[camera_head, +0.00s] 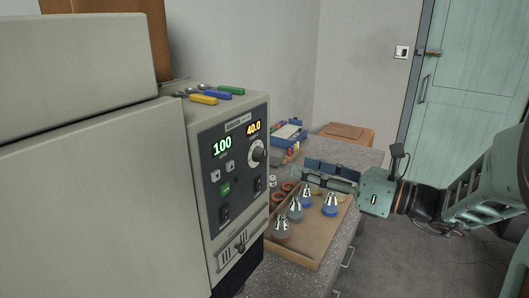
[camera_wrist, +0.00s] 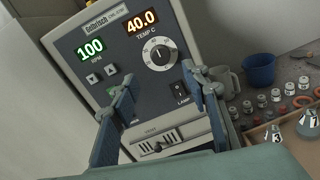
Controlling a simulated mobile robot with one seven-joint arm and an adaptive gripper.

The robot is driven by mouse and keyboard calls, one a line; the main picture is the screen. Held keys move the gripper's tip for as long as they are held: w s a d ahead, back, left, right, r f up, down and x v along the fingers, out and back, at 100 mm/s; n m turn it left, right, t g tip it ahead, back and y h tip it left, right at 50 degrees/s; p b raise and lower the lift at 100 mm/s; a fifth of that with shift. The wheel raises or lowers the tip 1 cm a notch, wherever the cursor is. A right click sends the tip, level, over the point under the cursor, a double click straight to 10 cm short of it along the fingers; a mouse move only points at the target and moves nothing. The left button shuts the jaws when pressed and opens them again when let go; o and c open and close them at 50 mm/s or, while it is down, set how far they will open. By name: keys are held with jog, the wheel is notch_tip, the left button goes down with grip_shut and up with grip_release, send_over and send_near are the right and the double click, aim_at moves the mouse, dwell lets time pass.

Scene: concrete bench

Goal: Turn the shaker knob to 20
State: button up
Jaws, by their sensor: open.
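The shaker (camera_head: 228,165) is a large beige machine with a dark front panel. Its round white-rimmed knob (camera_head: 257,151) sits below an orange display reading 40.0. In the wrist view, the knob (camera_wrist: 157,53) has tick marks around it and lies under the "TEMP C" label. A green display (camera_wrist: 91,48) reads 100, marked RPM. My gripper (camera_head: 312,172) is open and empty, right of the panel and apart from the knob. In the wrist view, my gripper's two fingers (camera_wrist: 164,84) stand wide apart, below the knob, with the panel beyond them.
Two arrow buttons, a green button and a lamp switch (camera_wrist: 181,92) are on the panel. Several colored-handled tools (camera_head: 204,99) lie on top of the shaker. A wooden tray (camera_head: 315,246) with several flasks stands on the bench to the right. A blue cup (camera_wrist: 259,69) shows beside a grey mug.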

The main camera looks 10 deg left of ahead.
aim_at(264, 155)
jog(key=x, duration=1)
jog(key=shift+w+a+p, duration=0.1)
jog(key=shift+a+p, duration=0.2)
jog(key=shift+p, duration=0.1)
jog(key=shift+r, duration=0.1)
jog(key=shift+c, duration=0.6)
jog(key=c, duration=1)
